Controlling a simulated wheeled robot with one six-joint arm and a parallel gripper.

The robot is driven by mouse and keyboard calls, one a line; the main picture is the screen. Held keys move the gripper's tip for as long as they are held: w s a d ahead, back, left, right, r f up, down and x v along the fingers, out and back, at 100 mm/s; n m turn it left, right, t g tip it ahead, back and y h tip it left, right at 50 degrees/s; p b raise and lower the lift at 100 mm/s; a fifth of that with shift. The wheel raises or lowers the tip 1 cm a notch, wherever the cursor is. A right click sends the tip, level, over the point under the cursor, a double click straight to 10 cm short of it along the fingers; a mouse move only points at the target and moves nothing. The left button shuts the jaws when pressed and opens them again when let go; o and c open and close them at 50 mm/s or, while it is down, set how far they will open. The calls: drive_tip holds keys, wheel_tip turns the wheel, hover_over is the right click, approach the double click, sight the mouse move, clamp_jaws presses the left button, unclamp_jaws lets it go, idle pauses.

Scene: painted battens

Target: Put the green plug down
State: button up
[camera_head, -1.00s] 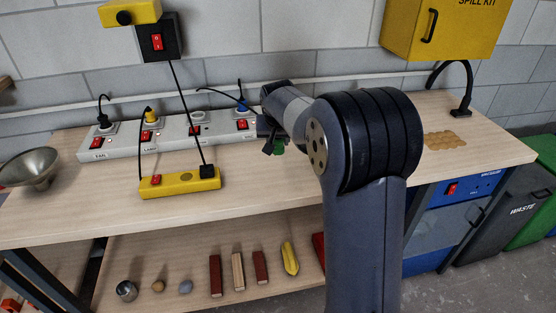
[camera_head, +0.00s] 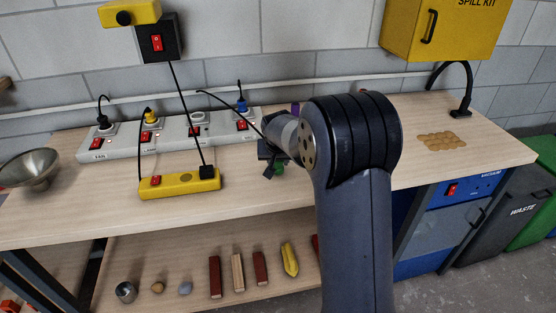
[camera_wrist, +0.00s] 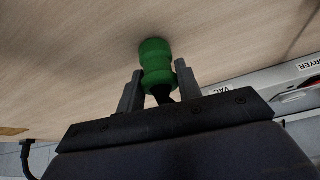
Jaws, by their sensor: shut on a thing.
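The green plug (camera_wrist: 156,62) is between the two fingers of my gripper (camera_wrist: 158,88) in the wrist view, with its black cable end toward the palm. In the head view the green plug (camera_head: 279,168) shows only in part below my gripper (camera_head: 272,160), over the wooden bench top (camera_head: 240,205). My gripper is shut on the plug. I cannot tell whether the plug touches the bench. My arm hides the bench behind it.
A white power strip (camera_head: 130,143) with red switches and several plugs lies left of my gripper. A yellow power strip (camera_head: 180,183) is in front of it.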

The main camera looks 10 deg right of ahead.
drive_tip(key=shift+f, duration=0.35)
drive_tip(key=o, duration=1.1)
drive_tip(key=shift+c, duration=0.2)
drive_tip(key=shift+r, duration=0.1)
drive_tip(key=shift+r+p, duration=0.45)
drive_tip(key=shift+r, duration=0.15)
drive_tip(key=v, duration=1.2)
drive_tip(key=shift+b, duration=0.45)
drive_tip(key=shift+f, duration=0.15)
